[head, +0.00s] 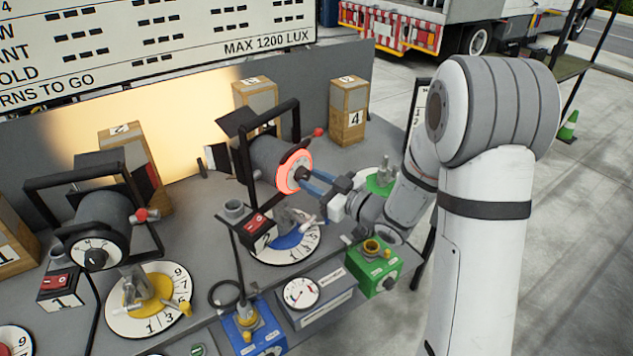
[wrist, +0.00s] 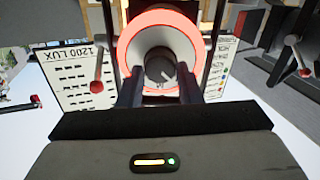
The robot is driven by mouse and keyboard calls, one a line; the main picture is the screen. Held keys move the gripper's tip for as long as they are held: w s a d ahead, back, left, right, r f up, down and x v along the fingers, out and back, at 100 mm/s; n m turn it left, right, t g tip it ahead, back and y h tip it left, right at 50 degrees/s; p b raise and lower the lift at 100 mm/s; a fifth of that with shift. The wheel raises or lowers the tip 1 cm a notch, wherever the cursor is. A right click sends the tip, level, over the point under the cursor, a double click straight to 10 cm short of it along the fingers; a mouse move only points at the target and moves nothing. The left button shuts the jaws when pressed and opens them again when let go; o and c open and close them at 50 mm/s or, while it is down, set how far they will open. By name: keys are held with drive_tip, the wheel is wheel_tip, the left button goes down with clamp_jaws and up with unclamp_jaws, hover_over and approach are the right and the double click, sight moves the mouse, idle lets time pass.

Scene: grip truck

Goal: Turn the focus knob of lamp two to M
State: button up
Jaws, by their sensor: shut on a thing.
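Lamp two (head: 262,155) is a dark cylinder in a black yoke with a glowing red ring around its back face. It stands above a switch box marked 2 (head: 262,235). Its focus knob (wrist: 158,68) is dark, with a pale pointer mark towards the lower right in the wrist view. The knob shows partly in the head view (head: 302,173). My gripper (head: 314,184) reaches in from the right and is shut on the knob, with one finger on each side (wrist: 160,88). I cannot read any letters on the knob's scale.
Lamp one (head: 98,232) stands at the left above its own dial (head: 150,300). A box marked 4 (head: 348,110) stands behind. A light meter (head: 302,293), a blue box (head: 255,330) and a green box (head: 372,268) sit along the front, below my gripper.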

drive_tip(key=shift+s+a+m, duration=0.15)
drive_tip(key=shift+a+m, duration=0.15)
drive_tip(key=shift+a, duration=0.05)
drive_tip(key=m, duration=0.3)
drive_tip(key=shift+r+m, duration=0.1)
drive_tip(key=shift+m, duration=0.2)
drive_tip(key=shift+m+t, duration=0.4)
drive_tip(key=shift+m, duration=1.9)
drive_tip(key=o, duration=0.9)
drive_tip(key=shift+a, duration=0.1)
drive_tip(key=shift+o, duration=0.4)
drive_tip(key=shift+f, duration=0.2)
drive_tip(key=b+v, duration=0.2)
drive_tip(key=v, duration=0.5)
drive_tip(key=shift+d, duration=0.35)
